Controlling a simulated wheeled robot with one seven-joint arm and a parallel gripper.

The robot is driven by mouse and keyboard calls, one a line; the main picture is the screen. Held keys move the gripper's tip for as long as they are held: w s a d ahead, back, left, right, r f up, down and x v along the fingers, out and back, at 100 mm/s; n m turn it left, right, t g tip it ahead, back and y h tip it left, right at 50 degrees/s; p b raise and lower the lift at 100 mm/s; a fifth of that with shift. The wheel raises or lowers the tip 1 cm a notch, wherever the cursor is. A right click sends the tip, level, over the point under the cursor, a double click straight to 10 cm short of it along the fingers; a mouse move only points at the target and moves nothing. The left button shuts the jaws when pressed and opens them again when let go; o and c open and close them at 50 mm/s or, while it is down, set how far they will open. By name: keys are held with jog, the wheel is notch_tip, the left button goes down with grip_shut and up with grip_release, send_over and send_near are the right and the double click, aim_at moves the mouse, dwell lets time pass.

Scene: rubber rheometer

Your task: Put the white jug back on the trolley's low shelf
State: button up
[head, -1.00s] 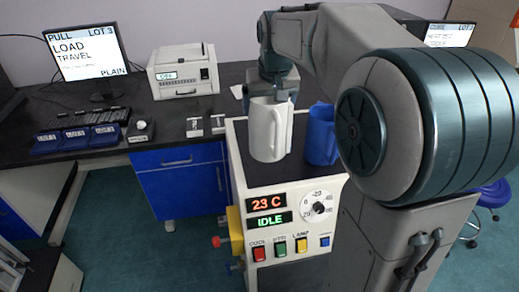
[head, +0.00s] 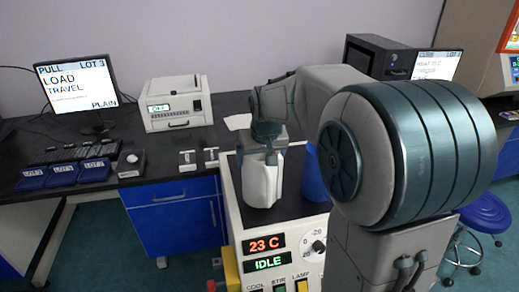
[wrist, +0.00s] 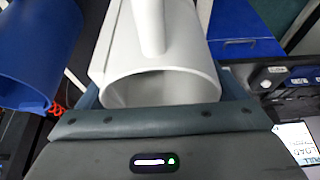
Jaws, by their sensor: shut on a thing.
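The white jug (head: 262,184) is upright at the dark top of the cabinet unit with the 23 C and IDLE displays, left of a blue jug. My gripper (head: 267,143) is at its upper part, shut on it from above. In the wrist view the white jug (wrist: 160,85) sits between the two fingers of my gripper (wrist: 160,98), with its open mouth towards the camera and its handle pointing up the picture. I cannot tell whether its base touches the top. I cannot make out the trolley's low shelf in these views.
The blue jug (head: 314,180) stands close to the right of the white jug, partly behind my arm. The cabinet unit (head: 272,228) has a dial and buttons in front. A desk (head: 130,190) with a monitor (head: 77,84) and a white instrument (head: 178,104) runs behind.

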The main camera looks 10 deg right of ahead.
jog(key=shift+f, duration=1.2)
jog(key=o, duration=1.8)
jog(key=shift+f, duration=0.15)
jog(key=v, duration=1.1)
jog(key=shift+s+r, duration=0.2)
jog(key=shift+r, duration=0.15)
jog(key=shift+s, duration=0.4)
jog(key=shift+g, duration=0.7)
jog(key=s+f, duration=0.3)
jog(key=s, duration=0.3)
jog(key=s+f, duration=0.4)
jog(key=s, duration=0.3)
jog(key=s+f, duration=0.4)
jog(key=s, duration=0.2)
jog(key=shift+s+a+f, duration=0.1)
jog(key=shift+s+f, duration=0.15)
